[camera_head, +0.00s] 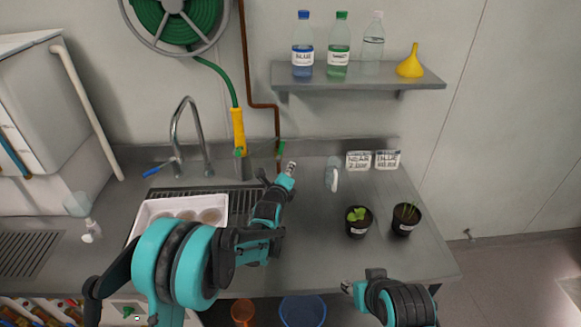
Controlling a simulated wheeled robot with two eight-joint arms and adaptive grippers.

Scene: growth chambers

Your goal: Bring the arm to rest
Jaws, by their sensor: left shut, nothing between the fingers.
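My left arm comes in from the lower left and reaches over the metal counter (310,240). My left gripper (289,172) is shut and empty above the back of the counter, to the right of the sink. My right gripper (347,287) shows at the bottom, near the counter's front edge. It is small in the picture, and I cannot tell whether it is open or shut.
A white tray (140,222) with round items lies at the sink, left of my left arm. Two potted plants (358,230) (405,228) stand on the right. A shelf (350,84) holds bottles and a yellow funnel (410,65). The counter's middle is clear.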

